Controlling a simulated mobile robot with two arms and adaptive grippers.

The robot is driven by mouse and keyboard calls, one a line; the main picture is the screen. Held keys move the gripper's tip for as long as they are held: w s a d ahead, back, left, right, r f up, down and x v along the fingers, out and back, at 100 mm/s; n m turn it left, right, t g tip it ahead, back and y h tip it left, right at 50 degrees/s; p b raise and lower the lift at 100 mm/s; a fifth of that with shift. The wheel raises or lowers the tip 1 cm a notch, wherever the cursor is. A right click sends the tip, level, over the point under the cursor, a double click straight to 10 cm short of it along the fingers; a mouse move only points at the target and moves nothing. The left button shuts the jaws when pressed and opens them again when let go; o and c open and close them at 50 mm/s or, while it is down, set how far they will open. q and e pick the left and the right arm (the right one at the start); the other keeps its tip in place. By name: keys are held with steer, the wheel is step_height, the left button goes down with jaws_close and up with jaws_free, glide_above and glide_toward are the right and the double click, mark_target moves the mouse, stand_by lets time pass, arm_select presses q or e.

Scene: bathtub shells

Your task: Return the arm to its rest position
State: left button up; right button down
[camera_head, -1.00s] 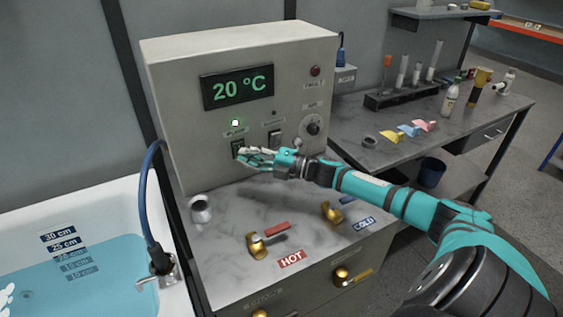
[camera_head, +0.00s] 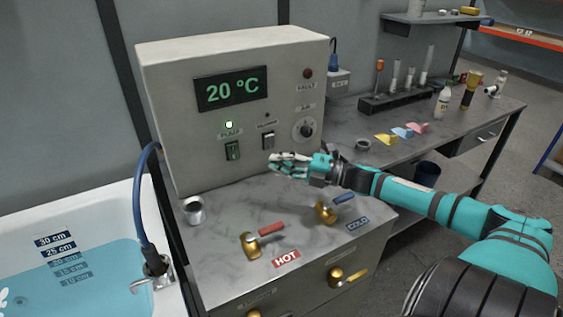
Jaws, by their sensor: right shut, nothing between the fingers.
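My right arm comes in from the right edge, teal with dark bands. Its gripper (camera_head: 277,164) is shut and empty. It hovers in front of the grey control box (camera_head: 175,113), over the counter and below the knob, apart from the switches. The heater switch (camera_head: 268,140) is just above the gripper. The display (camera_head: 231,90) reads 20 °C. My left gripper is not in view.
The bathtub (camera_head: 110,206) with blue water lies at the left, with a blue hose (camera_head: 140,200) at its rim. The red-handled hot valve (camera_head: 252,244) and blue-handled cold valve (camera_head: 327,211) stand on the counter. A side table (camera_head: 400,155) with a tube rack (camera_head: 395,102) is behind my arm.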

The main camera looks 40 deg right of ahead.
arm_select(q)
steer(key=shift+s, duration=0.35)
arm_select(e)
steer(key=shift+s+d+r, duration=0.1)
steer(key=shift+s+r, duration=0.05)
steer(key=shift+s, duration=0.2)
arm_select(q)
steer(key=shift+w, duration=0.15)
